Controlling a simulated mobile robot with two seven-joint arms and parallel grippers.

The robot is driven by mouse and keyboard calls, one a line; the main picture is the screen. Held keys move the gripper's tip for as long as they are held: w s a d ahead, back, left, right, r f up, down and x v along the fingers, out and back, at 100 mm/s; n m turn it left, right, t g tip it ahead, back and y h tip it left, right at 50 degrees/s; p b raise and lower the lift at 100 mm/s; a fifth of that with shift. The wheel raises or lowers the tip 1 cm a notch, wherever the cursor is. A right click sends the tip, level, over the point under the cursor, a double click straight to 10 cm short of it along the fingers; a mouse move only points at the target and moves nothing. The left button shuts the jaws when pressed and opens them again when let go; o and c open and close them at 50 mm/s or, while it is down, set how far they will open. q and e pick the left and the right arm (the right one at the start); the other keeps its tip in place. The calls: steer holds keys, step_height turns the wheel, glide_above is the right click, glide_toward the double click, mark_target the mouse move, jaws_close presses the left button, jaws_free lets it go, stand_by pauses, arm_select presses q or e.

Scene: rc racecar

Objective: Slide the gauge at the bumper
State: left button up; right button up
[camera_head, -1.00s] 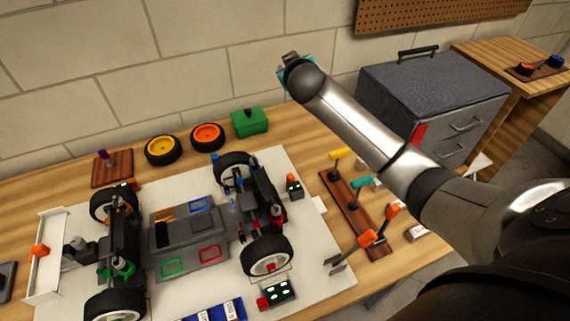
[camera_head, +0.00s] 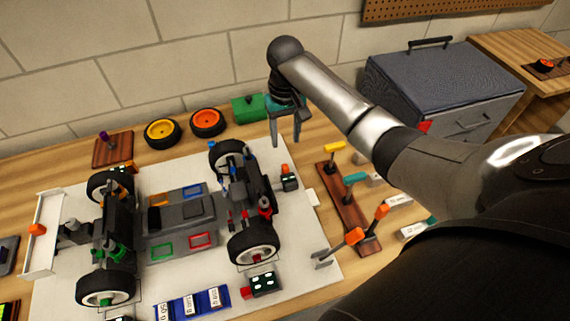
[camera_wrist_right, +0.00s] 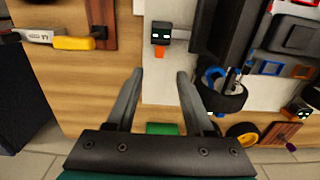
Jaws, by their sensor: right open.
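A small dark gauge box with a lit face and an orange top (camera_head: 289,180) stands on the white board at the right end of the RC car (camera_head: 180,222). It also shows in the right wrist view (camera_wrist_right: 161,33), near the top centre, beyond my fingertips. My right gripper (camera_head: 285,140) points down above the board's far right corner, behind the gauge and apart from it. Its two fingers are spread and empty, as the right wrist view also shows (camera_wrist_right: 160,76). Another lit box with a red side (camera_head: 263,283) sits by the near front wheel. My left gripper is not in view.
A tool rack (camera_head: 345,205) with yellow, teal and orange handles stands right of the board (camera_head: 296,255). A green box (camera_head: 249,108) and loose wheels (camera_head: 207,122) lie behind it. A grey drawer cabinet (camera_head: 440,85) is at the back right.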

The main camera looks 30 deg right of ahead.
mark_target(286, 166)
step_height(286, 166, down, 11)
steer(key=b, duration=0.3)
steer(key=shift+f, duration=0.15)
steer(key=shift+c, duration=0.4)
jaws_close()
stand_by(0.8)
